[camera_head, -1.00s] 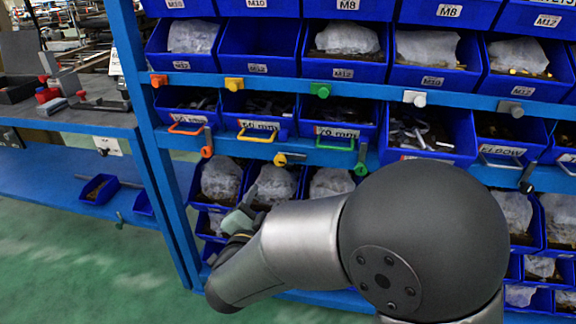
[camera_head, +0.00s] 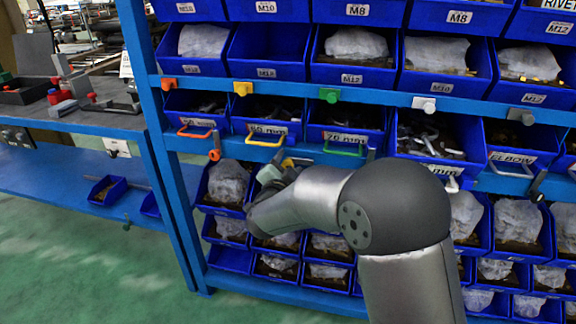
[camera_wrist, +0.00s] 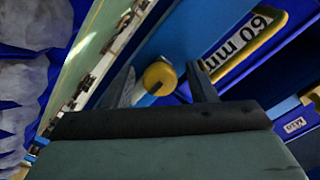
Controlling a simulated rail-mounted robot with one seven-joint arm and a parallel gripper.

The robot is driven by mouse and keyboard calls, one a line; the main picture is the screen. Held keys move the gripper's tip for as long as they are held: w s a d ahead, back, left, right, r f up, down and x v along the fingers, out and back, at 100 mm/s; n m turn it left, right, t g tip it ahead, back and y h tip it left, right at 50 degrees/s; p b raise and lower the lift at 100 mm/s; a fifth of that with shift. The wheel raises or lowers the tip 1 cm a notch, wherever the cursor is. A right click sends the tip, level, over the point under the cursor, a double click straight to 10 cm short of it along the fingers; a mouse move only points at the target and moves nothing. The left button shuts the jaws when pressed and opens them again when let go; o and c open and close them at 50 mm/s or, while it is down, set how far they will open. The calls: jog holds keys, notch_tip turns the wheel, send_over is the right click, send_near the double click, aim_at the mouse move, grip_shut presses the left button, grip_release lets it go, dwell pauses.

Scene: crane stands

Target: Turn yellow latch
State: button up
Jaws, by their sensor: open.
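The yellow latch (camera_head: 288,162) sits on the lower blue rail of the rack, below the bin with the yellow handle. My gripper (camera_head: 272,173) is at this latch and covers most of it in the head view. In the wrist view, the latch's round yellow end (camera_wrist: 160,76) shows between my two open fingers, near their tips. A pale lever part extends from it toward the lower left, partly hidden by my gripper. I see gaps beside the yellow end, and cannot tell whether either finger touches it.
An orange latch (camera_head: 214,155) is to the left on the same rail; a black latch (camera_head: 536,187) is far right. Colored blocks, including another yellow one (camera_head: 242,89), sit on the rail above. Blue bins surround the gripper. A workbench (camera_head: 75,119) stands left.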

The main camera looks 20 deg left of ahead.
jog(key=shift+w, duration=0.1)
jog(key=c, duration=1)
jog(key=shift+o, duration=0.2)
jog(key=shift+r+n, duration=0.1)
jog(key=shift+n, duration=0.2)
jog(key=n+p, duration=0.1)
jog(key=n, duration=0.2)
jog(key=n+p, duration=0.2)
jog(key=n, duration=0.2)
jog(key=shift+a+r, duration=0.1)
jog(key=shift+r, duration=0.05)
jog(key=n+p, duration=0.2)
jog(key=n, duration=0.3)
jog(key=shift+a+n+p, duration=0.1)
jog(key=shift+n+p, duration=1.2)
jog(key=shift+n, duration=0.6)
